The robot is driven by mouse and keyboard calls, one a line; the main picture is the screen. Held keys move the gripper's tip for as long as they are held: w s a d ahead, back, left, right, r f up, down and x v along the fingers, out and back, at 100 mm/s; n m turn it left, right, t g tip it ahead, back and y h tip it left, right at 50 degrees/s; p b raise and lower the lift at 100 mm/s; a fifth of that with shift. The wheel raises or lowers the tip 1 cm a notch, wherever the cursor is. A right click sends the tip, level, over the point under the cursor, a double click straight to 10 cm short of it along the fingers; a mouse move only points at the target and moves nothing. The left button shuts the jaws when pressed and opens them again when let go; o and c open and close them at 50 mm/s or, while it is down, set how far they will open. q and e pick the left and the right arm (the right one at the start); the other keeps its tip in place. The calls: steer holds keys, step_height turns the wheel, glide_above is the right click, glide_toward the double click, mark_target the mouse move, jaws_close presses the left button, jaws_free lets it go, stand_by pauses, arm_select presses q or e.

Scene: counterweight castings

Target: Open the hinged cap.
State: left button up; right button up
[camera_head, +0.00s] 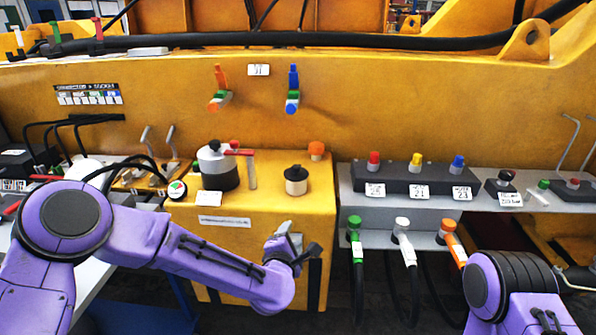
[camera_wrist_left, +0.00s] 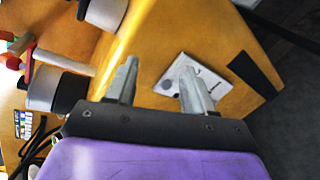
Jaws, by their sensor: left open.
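My left gripper (camera_head: 296,241) is open in front of the yellow box's front face. Its two fingers show in the left wrist view (camera_wrist_left: 161,69), with nothing between them. A pale, flat square piece (camera_wrist_left: 191,84) with a round grey mark sits on the yellow face just beyond the fingertips; it looks like the hinged cap, lying flat, but I cannot see a hinge. One finger overlaps it in that view, and I cannot tell whether they touch. In the head view my gripper hides this spot. My right gripper is out of view.
On the yellow box (camera_head: 266,223) stand a grey-and-black canister (camera_head: 222,174), a red-handled lever (camera_head: 249,168), a black-topped pale cylinder (camera_head: 296,181) and an orange knob (camera_head: 316,150). A grey shelf (camera_head: 345,180) with a button block (camera_head: 417,187) and cable plugs lies to the right.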

mark_target(296, 170)
arm_select(q)
steer(key=w+r+n+t+y, duration=0.1)
steer(key=w+r+n+t, duration=0.35)
steer(key=r+n, duration=0.9)
steer(key=shift+n+g, duration=0.25)
steer(key=shift+g, duration=0.5)
steer(key=w+p, duration=0.1)
steer(key=w, duration=0.3)
steer(key=w+p, duration=0.1)
steer(key=w, duration=0.3)
steer(key=w+f+p, duration=0.1)
steer(key=w, duration=0.3)
steer(key=shift+d+f, duration=0.1)
jaws_close()
